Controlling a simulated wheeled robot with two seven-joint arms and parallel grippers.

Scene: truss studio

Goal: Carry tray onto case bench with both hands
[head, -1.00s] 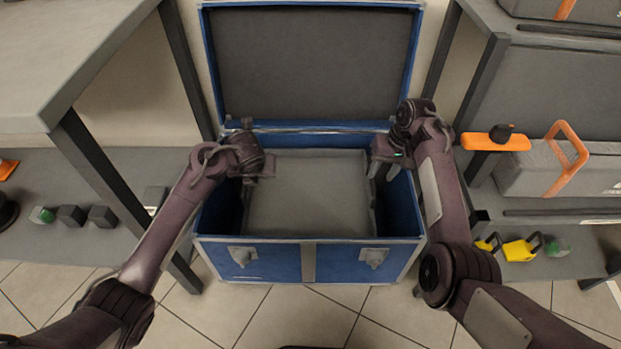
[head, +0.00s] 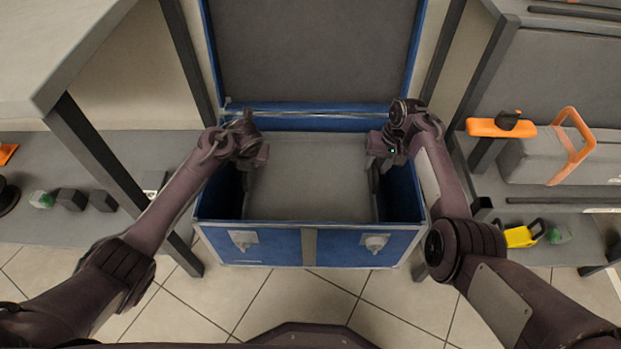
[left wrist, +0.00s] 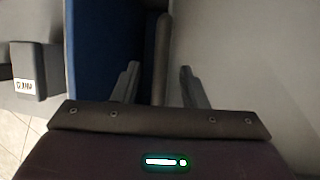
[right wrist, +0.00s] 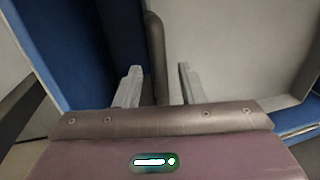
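A grey rectangular tray (head: 310,185) lies inside an open blue case (head: 272,246) in the head view. My left gripper (head: 256,160) is at its left side and my right gripper (head: 378,160) at its right side. In the left wrist view, my open left fingers (left wrist: 160,85) stand either side of the tray's raised edge (left wrist: 162,55), with gaps visible. In the right wrist view, my open right fingers (right wrist: 157,86) straddle the opposite edge (right wrist: 156,50) likewise. The fingertips are hard to see in the head view. No bench is clearly identifiable as the case bench.
The case's raised lid (head: 315,50) stands behind the tray. A tall grey table (head: 60,40) is at left, above a low shelf with small blocks. Shelving at right holds a grey case with an orange handle (head: 575,150) and a yellow item (head: 520,236). Tiled floor lies in front.

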